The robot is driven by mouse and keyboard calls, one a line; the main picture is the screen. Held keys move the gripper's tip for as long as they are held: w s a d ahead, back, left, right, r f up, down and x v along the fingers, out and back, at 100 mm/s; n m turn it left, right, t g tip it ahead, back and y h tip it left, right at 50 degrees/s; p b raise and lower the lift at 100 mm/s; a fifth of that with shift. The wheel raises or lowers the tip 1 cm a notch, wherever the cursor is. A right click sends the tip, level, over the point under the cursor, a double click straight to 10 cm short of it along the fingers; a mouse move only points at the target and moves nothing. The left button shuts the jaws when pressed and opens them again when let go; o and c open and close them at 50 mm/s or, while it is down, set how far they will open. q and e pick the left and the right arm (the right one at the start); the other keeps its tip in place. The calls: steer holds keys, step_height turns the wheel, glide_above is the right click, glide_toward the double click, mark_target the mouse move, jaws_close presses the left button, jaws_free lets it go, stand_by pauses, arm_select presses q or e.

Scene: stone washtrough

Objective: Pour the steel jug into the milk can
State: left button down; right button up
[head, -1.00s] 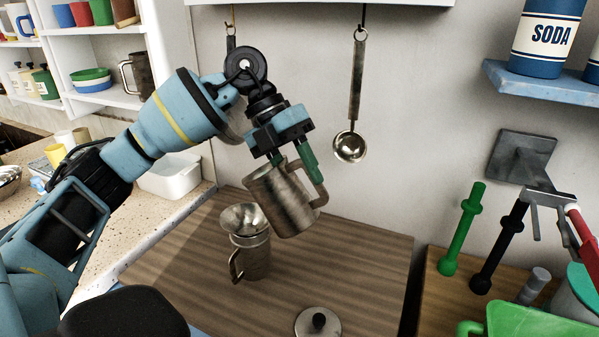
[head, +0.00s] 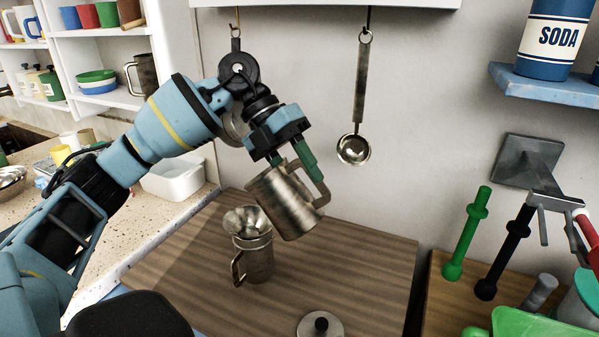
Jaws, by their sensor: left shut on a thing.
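The steel jug (head: 287,203) hangs tilted in the air, its mouth leaning to the left and its handle on the right. My left gripper (head: 293,160) is shut on the jug near its handle, with green fingers reaching down to it. The milk can (head: 256,262), a small metal can with a side handle, stands upright on the wooden board, with a flared funnel-like top (head: 247,220). The jug is above and to the right of that top, apart from it. No liquid shows. My right gripper is not in view.
A round lid with a black knob (head: 320,325) lies on the wooden board (head: 367,258) at the front. A ladle (head: 354,148) hangs on the wall behind. A white basin (head: 173,180) stands at left. Green and black rods stand at right.

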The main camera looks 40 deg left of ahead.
arm_select(q)
steer(key=shift+a, duration=0.1)
steer(key=shift+a+h, duration=0.2)
steer(key=shift+h, duration=0.2)
steer(key=shift+s+a+r+b, duration=0.1)
steer(key=shift+r+b, duration=0.05)
steer(key=shift+b, duration=0.15)
stand_by(0.5)
steer(key=shift+s+a+t+h+b, duration=0.1)
steer(key=shift+a+t+h+b, duration=0.25)
steer(key=shift+h, duration=0.35)
steer(key=shift+a+r, duration=0.1)
